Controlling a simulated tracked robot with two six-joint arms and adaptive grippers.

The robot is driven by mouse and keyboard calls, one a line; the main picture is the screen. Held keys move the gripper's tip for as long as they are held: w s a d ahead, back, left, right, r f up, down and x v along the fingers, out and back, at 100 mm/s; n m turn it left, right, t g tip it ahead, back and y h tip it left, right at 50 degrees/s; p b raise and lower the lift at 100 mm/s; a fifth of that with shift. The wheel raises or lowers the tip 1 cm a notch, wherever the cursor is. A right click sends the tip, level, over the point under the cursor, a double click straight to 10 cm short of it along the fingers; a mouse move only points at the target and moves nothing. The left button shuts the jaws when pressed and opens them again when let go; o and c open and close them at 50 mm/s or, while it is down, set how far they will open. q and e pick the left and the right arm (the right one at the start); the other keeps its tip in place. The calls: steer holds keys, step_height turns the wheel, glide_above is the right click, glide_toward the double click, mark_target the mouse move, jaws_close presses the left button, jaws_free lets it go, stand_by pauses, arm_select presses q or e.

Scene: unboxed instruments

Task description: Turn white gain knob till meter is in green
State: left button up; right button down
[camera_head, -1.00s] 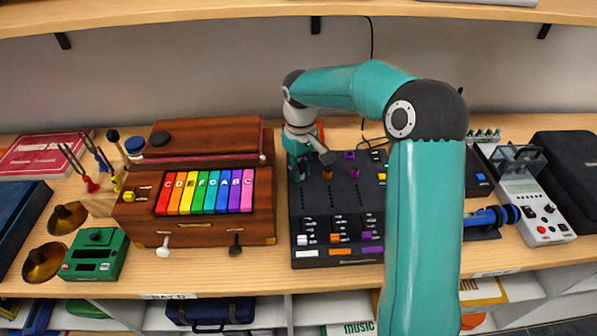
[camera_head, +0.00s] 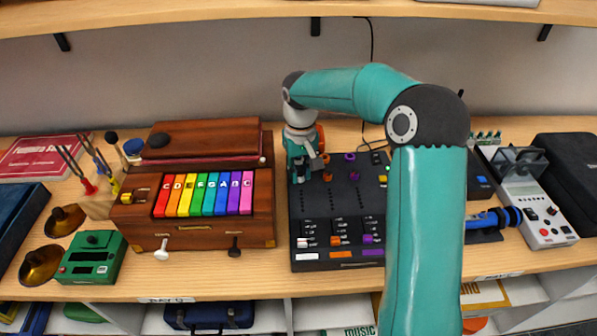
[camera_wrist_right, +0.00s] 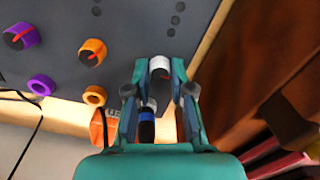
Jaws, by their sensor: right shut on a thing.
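The dark mixer panel (camera_head: 345,215) lies on the shelf at the middle, with white, orange and purple columns of controls. My right gripper (camera_head: 301,178) points down at the panel's back left corner and hides the white gain knob in the head view. In the right wrist view the white knob (camera_wrist_right: 159,65) sits between the fingertips of my right gripper (camera_wrist_right: 160,78), which is shut on it. The dotted meter columns on the panel look dark, and I cannot tell a lit green segment. My left gripper is out of view.
Orange knobs (camera_wrist_right: 92,52) and purple knobs (camera_wrist_right: 41,85) stand close beside the gripper. The wooden instrument with coloured keys (camera_head: 205,194) stands just left of the panel. My right forearm covers the panel's right part. A blue cylinder (camera_head: 492,217) lies further right.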

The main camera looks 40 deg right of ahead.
mark_target(300, 174)
steer(key=c, duration=1)
jaws_free()
steer(key=shift+r, duration=0.1)
step_height(300, 174, up, 12)
steer(key=shift+f, duration=0.1)
